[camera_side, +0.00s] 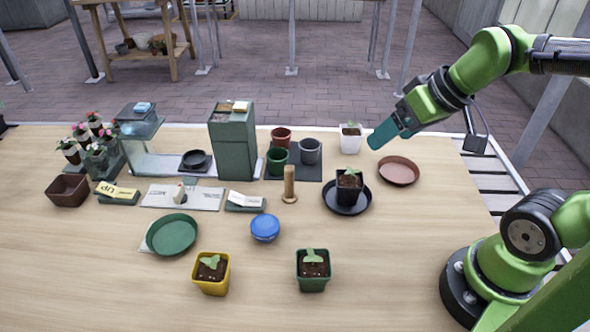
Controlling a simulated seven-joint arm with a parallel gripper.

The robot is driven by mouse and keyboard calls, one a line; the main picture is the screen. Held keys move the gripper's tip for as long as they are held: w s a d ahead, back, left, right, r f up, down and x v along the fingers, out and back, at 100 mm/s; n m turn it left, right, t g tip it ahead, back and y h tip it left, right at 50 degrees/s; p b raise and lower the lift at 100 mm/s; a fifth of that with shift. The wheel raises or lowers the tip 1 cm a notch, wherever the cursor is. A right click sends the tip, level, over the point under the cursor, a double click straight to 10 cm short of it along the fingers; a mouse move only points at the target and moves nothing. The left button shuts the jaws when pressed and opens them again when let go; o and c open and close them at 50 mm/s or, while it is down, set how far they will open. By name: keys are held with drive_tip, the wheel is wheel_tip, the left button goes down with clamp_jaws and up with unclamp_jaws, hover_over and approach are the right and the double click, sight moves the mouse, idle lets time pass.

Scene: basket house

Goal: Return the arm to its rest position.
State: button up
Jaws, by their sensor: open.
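My green arm reaches in from the right edge. My gripper (381,134), with teal fingers, is open and points down and left, above the back right of the table (400,270). No object shows between its fingers. In the picture it is just right of a white pot with a seedling (350,139) and above left of an empty terracotta saucer (398,171). A black square pot with a seedling (348,190) stands on a dark saucer (347,208) below it.
A yellow pot (212,274) and a green pot (313,271) stand at the front. A green saucer (172,235), a blue round container (265,228) and a wooden post (290,187) stand mid-table. A tall green box (232,145) stands behind. The front right table is clear.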

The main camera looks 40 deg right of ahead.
drive_tip(key=shift+s+a+r+m+t+y, duration=0.2)
drive_tip(key=shift+s+a+r+m, duration=0.05)
drive_tip(key=shift+s+r+m, duration=0.3)
drive_tip(key=shift+s+a+r+m+t+y, duration=0.2)
drive_tip(key=shift+s+r+m, duration=0.25)
drive_tip(key=shift+m, duration=0.2)
